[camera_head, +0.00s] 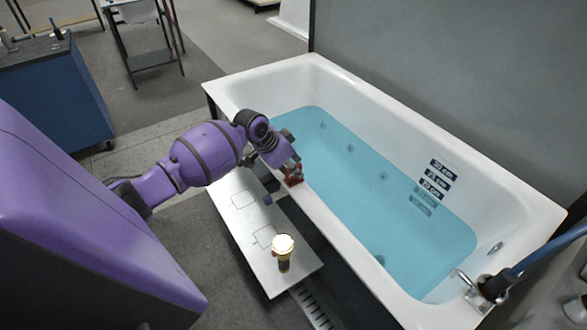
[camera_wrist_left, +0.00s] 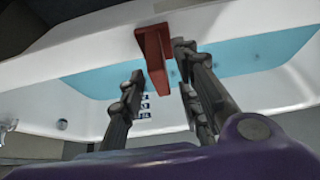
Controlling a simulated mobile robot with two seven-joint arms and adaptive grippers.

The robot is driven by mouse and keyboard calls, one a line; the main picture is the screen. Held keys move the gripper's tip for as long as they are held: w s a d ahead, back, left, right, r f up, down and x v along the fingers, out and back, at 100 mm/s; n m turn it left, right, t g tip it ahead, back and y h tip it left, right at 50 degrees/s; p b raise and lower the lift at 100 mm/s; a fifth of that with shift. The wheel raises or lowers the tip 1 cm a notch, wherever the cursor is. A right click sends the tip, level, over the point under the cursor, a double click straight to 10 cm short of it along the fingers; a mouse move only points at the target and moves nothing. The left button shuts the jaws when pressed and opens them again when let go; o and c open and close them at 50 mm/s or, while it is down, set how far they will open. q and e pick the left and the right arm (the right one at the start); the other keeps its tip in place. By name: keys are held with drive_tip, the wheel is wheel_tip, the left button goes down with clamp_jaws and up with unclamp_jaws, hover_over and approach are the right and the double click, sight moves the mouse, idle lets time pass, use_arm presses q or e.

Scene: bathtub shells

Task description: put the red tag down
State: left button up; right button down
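The red tag (camera_head: 293,177) is at the near rim of the white bathtub (camera_head: 345,228), right at my left gripper (camera_head: 284,165). In the left wrist view the red tag (camera_wrist_left: 154,48) has a block-like body with a flat wider part. It lies between the fingertips of my left gripper (camera_wrist_left: 160,62), close to the right finger, with a visible gap to the left finger. The fingers stand apart, so the gripper looks open. Whether the tag touches the rim is hard to tell. My right gripper is not in view.
Blue water (camera_head: 350,180) fills part of the tub. Depth labels (camera_head: 436,178) mark its far wall. A blue cabinet (camera_head: 60,100) stands at left.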

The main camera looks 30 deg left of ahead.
use_arm(q)
drive_tip(key=v, duration=1)
drive_tip(key=s+d+f+n, duration=0.1)
drive_tip(key=s+d+f, duration=0.3)
drive_tip(key=s+f, duration=0.4)
drive_tip(key=s+d+f+n, duration=0.1)
drive_tip(key=s+d+f, duration=0.4)
drive_tip(key=f, duration=0.6)
drive_tip(key=s+d+f+t, duration=0.1)
drive_tip(key=s+d, duration=0.3)
drive_tip(key=s, duration=0.3)
drive_tip(key=s+d+f+n+t+y, duration=0.1)
drive_tip(key=s+d+f, duration=0.1)
drive_tip(key=s+d, duration=0.2)
drive_tip(key=s+d+f+n+t+y+p, duration=0.1)
drive_tip(key=s+d, duration=0.3)
drive_tip(key=s, duration=0.6)
drive_tip(key=shift+f, duration=0.2)
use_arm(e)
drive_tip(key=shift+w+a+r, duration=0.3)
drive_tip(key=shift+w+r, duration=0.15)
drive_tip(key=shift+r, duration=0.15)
use_arm(q)
drive_tip(key=shift+w+r, duration=0.2)
drive_tip(key=shift+r, duration=0.1)
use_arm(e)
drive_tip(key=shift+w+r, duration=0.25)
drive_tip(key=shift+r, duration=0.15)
